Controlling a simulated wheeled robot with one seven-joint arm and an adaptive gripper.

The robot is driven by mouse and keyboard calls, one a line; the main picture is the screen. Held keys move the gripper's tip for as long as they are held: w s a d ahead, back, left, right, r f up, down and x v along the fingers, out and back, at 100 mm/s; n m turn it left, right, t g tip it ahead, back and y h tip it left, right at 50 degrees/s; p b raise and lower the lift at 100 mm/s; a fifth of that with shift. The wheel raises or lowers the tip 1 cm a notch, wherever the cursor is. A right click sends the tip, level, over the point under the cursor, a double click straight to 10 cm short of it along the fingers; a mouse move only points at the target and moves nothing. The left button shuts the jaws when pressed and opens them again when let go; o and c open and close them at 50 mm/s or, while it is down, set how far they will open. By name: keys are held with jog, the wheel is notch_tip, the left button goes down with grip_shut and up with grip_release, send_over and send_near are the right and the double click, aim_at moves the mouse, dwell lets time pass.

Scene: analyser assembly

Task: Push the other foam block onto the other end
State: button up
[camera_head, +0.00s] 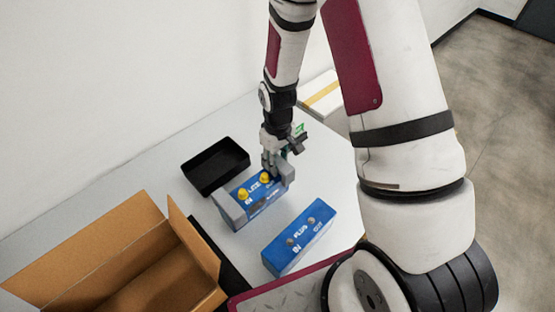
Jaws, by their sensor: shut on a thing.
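A blue analyser (262,200) with two yellow knobs stands on the table. A grey foam block (228,211) sits at its left end. The other grey foam block (288,174) is at its right end, partly hidden by my gripper. My gripper (272,166) points down at that right end and is shut on this block. I cannot tell whether the block is fully seated against the end.
A second blue analyser (300,239) with grey knobs lies in front on the light table (190,215). A black tray (203,184) is behind left. An open cardboard box (96,246) fills the lower left. A taped box (323,95) stands behind my gripper.

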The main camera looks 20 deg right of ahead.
jog(key=shift+f, duration=0.7)
dwell(0.8)
jog(key=o, duration=1)
jog(key=shift+r+p, duration=1)
jog(key=shift+r, duration=2.5)
